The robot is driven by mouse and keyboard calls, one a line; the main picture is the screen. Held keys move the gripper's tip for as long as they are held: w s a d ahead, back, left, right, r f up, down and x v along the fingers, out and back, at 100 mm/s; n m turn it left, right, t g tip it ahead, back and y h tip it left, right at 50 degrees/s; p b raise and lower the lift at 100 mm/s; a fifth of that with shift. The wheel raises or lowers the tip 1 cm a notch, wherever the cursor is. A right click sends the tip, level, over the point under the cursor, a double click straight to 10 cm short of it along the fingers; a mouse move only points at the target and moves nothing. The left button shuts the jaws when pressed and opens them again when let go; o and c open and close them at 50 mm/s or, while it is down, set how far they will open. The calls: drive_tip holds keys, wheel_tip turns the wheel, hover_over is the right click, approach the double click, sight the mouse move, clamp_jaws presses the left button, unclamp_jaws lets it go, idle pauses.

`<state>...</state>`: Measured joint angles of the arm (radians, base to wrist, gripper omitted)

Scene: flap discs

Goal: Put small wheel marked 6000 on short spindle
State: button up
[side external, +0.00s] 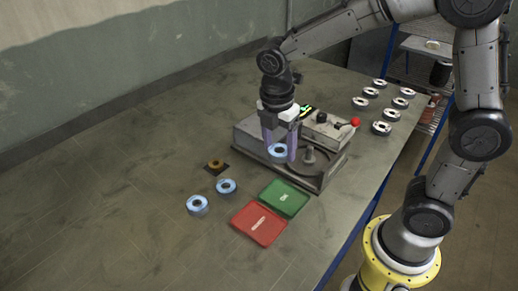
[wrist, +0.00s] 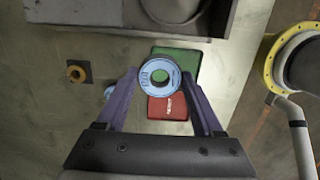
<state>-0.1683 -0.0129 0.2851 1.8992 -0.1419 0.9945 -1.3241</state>
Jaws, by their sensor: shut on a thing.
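My gripper (side external: 279,151) has two purple fingers and is shut on a small wheel with a light blue ring face (side external: 279,155). In the side view it holds the wheel in front of the grey machine (side external: 252,143), left of an upright spindle (side external: 310,154) on a round plate. I cannot tell whether this is the short spindle. In the wrist view the wheel (wrist: 160,93) sits face-on between the fingertips (wrist: 160,75), with green showing through its hole. Its printed mark is too small to read. Two similar blue wheels (side external: 228,182) (side external: 197,210) lie on the table.
A green tray (side external: 285,198) and a red tray (side external: 259,225) lie before the machine. A brown ring (side external: 216,162) sits on a dark square at left. Several white-faced wheels (side external: 381,128) stand at back right. A red knob (side external: 355,122) sticks out on the machine. The left table is clear.

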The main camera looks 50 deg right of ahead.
drive_tip(key=s+r, duration=0.2)
drive_tip(key=s, duration=0.2)
hover_over(310, 147)
drive_tip(key=shift+a+f, duration=0.15)
drive_tip(key=shift+f, duration=2.45)
drive_tip(key=shift+f, duration=1.1)
drive_tip(key=shift+f, duration=0.35)
drive_tip(key=shift+f, duration=0.3)
